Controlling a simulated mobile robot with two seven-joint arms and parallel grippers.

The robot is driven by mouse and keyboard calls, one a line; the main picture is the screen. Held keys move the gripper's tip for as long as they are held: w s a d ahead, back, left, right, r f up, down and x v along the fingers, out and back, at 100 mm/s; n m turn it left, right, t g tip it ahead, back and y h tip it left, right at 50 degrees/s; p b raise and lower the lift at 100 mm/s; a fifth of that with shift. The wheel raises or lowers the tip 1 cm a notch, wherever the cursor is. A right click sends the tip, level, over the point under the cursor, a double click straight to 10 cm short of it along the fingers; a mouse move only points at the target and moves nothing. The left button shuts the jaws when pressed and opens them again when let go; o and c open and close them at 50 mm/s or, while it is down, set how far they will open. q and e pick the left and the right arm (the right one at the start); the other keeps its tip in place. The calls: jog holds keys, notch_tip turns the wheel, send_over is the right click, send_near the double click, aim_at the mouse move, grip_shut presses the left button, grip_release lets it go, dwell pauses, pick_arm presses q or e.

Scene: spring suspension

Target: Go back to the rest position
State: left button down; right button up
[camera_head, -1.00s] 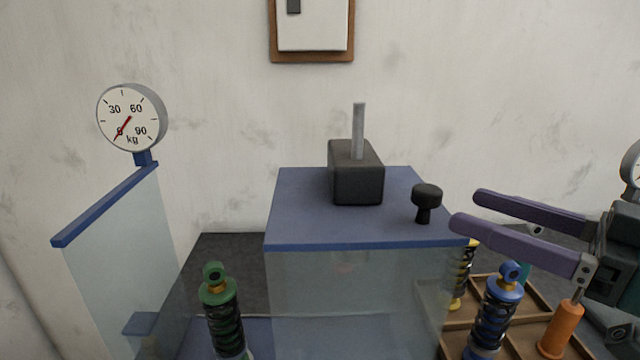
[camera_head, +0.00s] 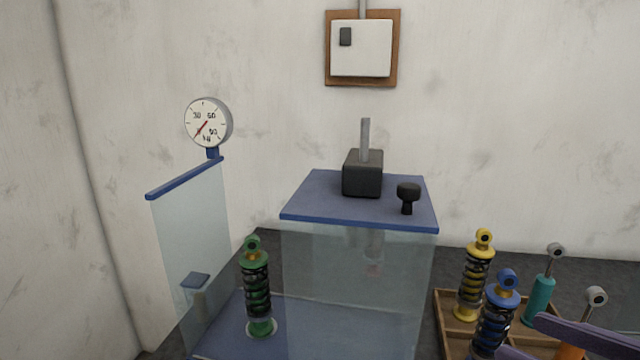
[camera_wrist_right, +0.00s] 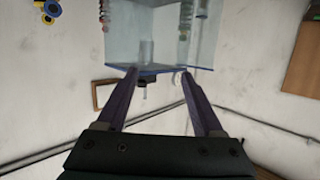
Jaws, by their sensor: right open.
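My right gripper (camera_head: 585,335) shows at the lower right of the head view as a purple finger in front of the wooden tray. In the right wrist view its two purple fingers (camera_wrist_right: 158,88) are spread apart with nothing between them. The press-like machine with a blue top (camera_head: 315,205) and clear walls stands in the middle, with a black block and grey rod (camera_head: 363,172) and a black knob (camera_head: 408,195) on top. A green shock absorber (camera_head: 257,290) stands upright on the blue base to the left. My left gripper is not in view.
A wooden tray (camera_head: 441,330) at the lower right holds yellow (camera_head: 475,278), blue (camera_head: 493,318), teal (camera_head: 540,298) and orange (camera_head: 596,312) parts. A dial gauge (camera_head: 208,122) stands above a clear panel (camera_head: 192,235) at the left. A switch box (camera_head: 362,48) hangs on the wall.

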jog(key=s+a+f+g+h, duration=0.2)
jog(key=s+a+f, duration=0.1)
jog(key=a+f, duration=0.1)
jog(key=s+d+m+g+h+p, duration=0.1)
jog(key=s+m+g+h+p, duration=0.3)
jog(key=s+g, duration=0.6)
notch_tip(320, 180, up, 28)
jog(key=s+t+p, duration=0.2)
jog(key=p, duration=2.4)
jog(key=shift+d+n+h+p, duration=0.2)
jog(key=shift+n+h+p, duration=0.1)
jog(key=shift+n+h, duration=0.1)
jog(key=shift+f, duration=0.1)
